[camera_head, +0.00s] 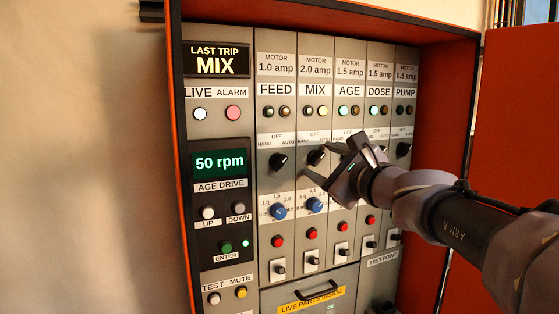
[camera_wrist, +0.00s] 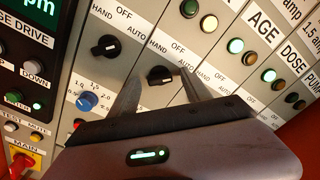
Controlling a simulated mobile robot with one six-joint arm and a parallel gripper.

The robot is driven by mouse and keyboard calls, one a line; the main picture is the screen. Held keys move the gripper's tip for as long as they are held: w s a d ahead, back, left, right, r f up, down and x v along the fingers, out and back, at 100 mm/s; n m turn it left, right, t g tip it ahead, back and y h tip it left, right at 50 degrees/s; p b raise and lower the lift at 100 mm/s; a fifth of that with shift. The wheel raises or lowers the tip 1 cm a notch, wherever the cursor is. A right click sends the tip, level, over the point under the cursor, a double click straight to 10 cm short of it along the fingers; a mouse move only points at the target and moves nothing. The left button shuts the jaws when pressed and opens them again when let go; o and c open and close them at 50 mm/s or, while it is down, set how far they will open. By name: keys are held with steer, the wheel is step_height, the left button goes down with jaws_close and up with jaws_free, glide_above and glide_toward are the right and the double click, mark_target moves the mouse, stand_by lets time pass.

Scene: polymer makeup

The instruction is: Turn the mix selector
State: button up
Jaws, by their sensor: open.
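The mix selector (camera_head: 316,157) is a black rotary knob on the MIX column of the panel, below a label reading HAND, OFF and AUTO. In the wrist view the mix selector (camera_wrist: 160,75) sits between my two fingertips. My gripper (camera_head: 325,163) is open around it, one finger on each side. In the wrist view my gripper (camera_wrist: 159,74) shows a gap beside the knob, and I cannot tell whether either finger touches it. The knob's exact pointer direction is hard to read.
The feed selector (camera_head: 278,161) is close on the left. A blue dial (camera_head: 314,205) and a red button (camera_head: 312,234) lie below the mix selector. The orange cabinet wall (camera_head: 452,120) and open door (camera_head: 520,150) bound the right side. The drawer handle (camera_head: 318,290) sticks out below.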

jaws_close()
steer(key=shift+f+n+b, duration=0.15)
steer(key=shift+n+b, duration=0.15)
steer(key=shift+b, duration=0.25)
steer(key=n+b, duration=0.2)
steer(key=b, duration=0.2)
steer(key=shift+f+n, duration=0.1)
steer(key=shift+n, duration=0.3)
steer(key=n+b, duration=0.3)
steer(key=shift+n+b, duration=1.1)
steer(key=shift+b, duration=0.05)
steer(key=shift+r, duration=0.25)
